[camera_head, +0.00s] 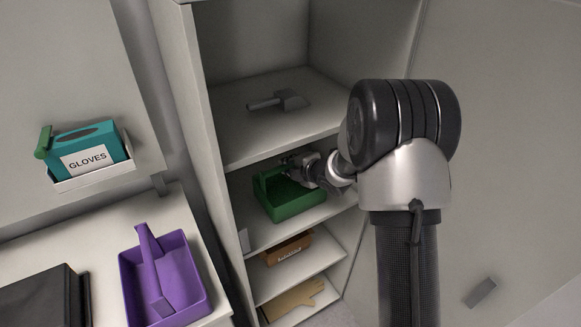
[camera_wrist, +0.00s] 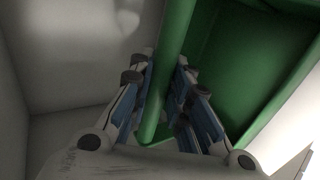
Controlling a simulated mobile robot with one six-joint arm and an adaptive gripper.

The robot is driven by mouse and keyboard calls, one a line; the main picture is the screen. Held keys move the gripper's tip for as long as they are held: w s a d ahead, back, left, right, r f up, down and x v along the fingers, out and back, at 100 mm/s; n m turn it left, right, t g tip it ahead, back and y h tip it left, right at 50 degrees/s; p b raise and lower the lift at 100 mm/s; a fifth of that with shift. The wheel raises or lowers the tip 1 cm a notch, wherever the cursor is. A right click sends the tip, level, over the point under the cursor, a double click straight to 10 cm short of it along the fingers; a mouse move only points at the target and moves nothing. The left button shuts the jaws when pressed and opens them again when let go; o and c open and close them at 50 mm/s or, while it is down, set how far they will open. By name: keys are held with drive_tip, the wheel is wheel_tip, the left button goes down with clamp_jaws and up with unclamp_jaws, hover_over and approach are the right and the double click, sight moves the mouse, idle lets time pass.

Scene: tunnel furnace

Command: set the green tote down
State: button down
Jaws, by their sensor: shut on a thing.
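The green tote (camera_head: 291,204) is in the middle compartment of an open cabinet in the head view, upright. It seems to be at or just above the shelf; I cannot tell if it touches. My gripper (camera_head: 297,163) reaches in from the right and is at the tote's handle. In the wrist view the gripper (camera_wrist: 160,120) is shut around the green handle bar (camera_wrist: 172,50), with blue-padded fingers on both sides. The tote's body (camera_wrist: 235,70) shows to the right of the handle. The far end of the handle is partly hidden by the gripper in the head view.
The cabinet shelf (camera_head: 262,240) bears the tote's compartment. A grey scoop (camera_head: 280,101) lies on the shelf above. A brown box (camera_head: 287,249) and a tan glove (camera_head: 293,299) are below. A purple tote (camera_head: 165,285) and a gloves box (camera_head: 85,150) stand at left.

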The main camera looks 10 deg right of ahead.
drive_tip(key=shift+f, duration=0.1)
drive_tip(key=c, duration=1.5)
unclamp_jaws()
drive_tip(key=shift+s+d+r, duration=0.1)
drive_tip(key=shift+r, duration=0.25)
drive_tip(key=p+v, duration=0.2)
drive_tip(key=v, duration=0.9)
drive_tip(key=shift+s+p, duration=0.3)
drive_tip(key=shift+s, duration=0.05)
